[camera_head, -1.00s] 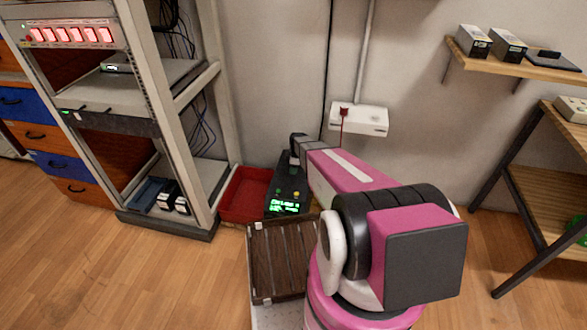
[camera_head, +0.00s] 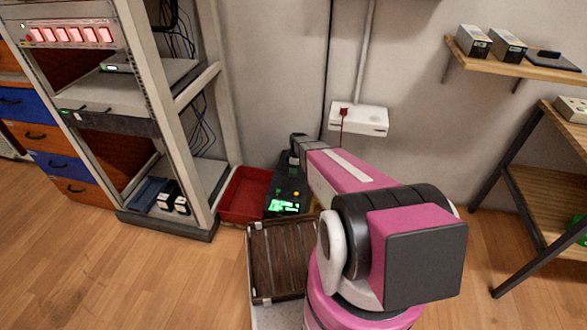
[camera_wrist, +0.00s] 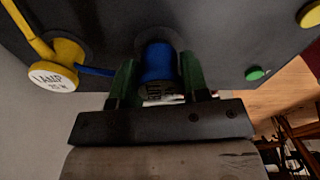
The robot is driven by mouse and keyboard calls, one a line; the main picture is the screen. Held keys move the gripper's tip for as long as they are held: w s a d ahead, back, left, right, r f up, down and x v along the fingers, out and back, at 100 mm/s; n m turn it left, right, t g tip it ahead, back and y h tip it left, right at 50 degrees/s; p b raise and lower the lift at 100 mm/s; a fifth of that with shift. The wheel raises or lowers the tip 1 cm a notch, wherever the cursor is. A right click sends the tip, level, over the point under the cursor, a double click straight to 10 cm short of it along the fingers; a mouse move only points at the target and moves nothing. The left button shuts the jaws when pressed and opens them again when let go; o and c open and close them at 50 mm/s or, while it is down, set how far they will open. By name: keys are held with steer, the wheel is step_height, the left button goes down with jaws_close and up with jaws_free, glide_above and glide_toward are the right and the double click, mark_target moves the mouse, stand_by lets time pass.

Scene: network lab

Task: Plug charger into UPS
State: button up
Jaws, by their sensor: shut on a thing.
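The UPS (camera_head: 289,186) is a dark box with a lit green display on the floor by the wall in the head view. Its dark face (camera_wrist: 215,30) fills much of the wrist view. My gripper (camera_wrist: 156,85) has its green fingers shut on a blue round charger (camera_wrist: 158,62), one finger on each side. The charger's far end lies against or in a dark round socket on the UPS face; I cannot tell how deep it sits. A yellow plug (camera_wrist: 55,75) with a white label and yellow cable is at the left. In the head view my arm hides the gripper tips.
A red bin (camera_head: 243,194) stands left of the UPS, beside the grey rack (camera_head: 215,110). A brown slatted crate (camera_head: 278,260) is in front. A white wall outlet box (camera_head: 359,119) with a red plug is above right. Yellow and green buttons (camera_wrist: 257,73) are on the UPS face.

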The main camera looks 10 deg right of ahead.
steer(key=shift+f, duration=0.6)
steer(key=o, duration=1)
steer(key=shift+c, duration=0.2)
steer(key=r, duration=0.3)
steer(key=d+r, duration=0.1)
steer(key=r, duration=0.6)
steer(key=shift+s+d+r, duration=0.15)
steer(key=shift+r, duration=0.2)
steer(key=s+r+m, duration=0.8)
steer(key=s, duration=0.4)
steer(key=s+a+r+m+h, duration=0.1)
steer(key=s+r+m, duration=0.6)
steer(key=s, duration=0.5)
steer(key=shift+a+r+m, duration=0.2)
steer(key=shift+r+m, duration=0.2)
steer(key=shift+r, duration=0.4)
